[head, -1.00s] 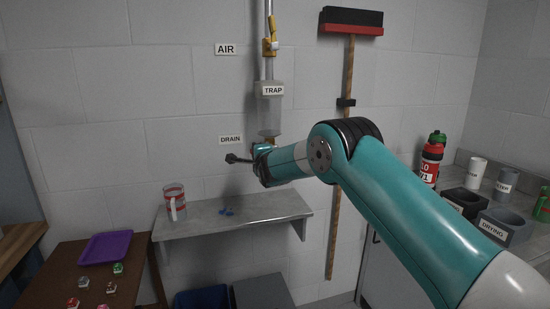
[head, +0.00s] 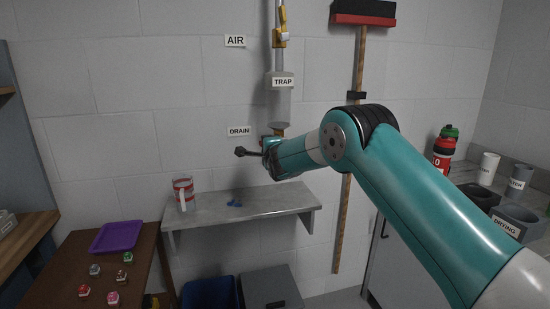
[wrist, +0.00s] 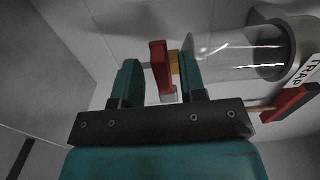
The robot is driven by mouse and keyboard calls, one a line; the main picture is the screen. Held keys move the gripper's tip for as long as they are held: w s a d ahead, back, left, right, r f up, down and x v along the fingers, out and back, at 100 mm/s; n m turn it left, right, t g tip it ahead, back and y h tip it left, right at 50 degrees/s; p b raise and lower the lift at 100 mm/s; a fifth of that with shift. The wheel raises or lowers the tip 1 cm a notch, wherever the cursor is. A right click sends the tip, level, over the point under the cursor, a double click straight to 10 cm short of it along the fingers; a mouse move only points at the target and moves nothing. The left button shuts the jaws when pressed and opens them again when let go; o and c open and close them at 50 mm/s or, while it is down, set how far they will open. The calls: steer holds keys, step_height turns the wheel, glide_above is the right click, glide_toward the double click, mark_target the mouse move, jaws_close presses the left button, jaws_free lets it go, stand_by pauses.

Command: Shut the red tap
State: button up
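The red tap's handle (wrist: 160,66) shows in the wrist view as a flat red bar, lying across the line of the clear trap cylinder (wrist: 235,52). A brass-coloured fitting (wrist: 175,62) sits just beside it. My gripper (wrist: 160,80) has its two teal fingers apart, with the red handle between them. A narrow gap shows on the left of the handle. I cannot tell whether the right finger touches it. In the head view my gripper (head: 268,146) is at the wall below the trap (head: 279,101), right of the DRAIN label (head: 239,131), and hides most of the tap.
A yellow tap (head: 280,38) is on the pipe above the trap. A broom (head: 345,205) hangs to the right, close behind my arm.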

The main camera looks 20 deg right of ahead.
steer(key=s+b, duration=0.6)
steer(key=s, duration=1)
steer(key=shift+s+a, duration=0.3)
steer(key=shift+a, duration=0.05)
steer(key=s+a+f+n+g+y+p, duration=0.1)
steer(key=s+n+g, duration=0.8)
steer(key=s, duration=1.2)
steer(key=s+a+f+n+g+y, duration=0.1)
steer(key=s+a+n+g+y, duration=0.2)
steer(key=s+n+g, duration=0.6)
steer(key=s+a+n, duration=0.2)
steer(key=s+n, duration=0.5)
steer(key=s, duration=0.5)
steer(key=shift+a+f+y+p, duration=0.35)
steer(key=shift+a+f+y, duration=0.05)
steer(key=shift+d, duration=0.1)
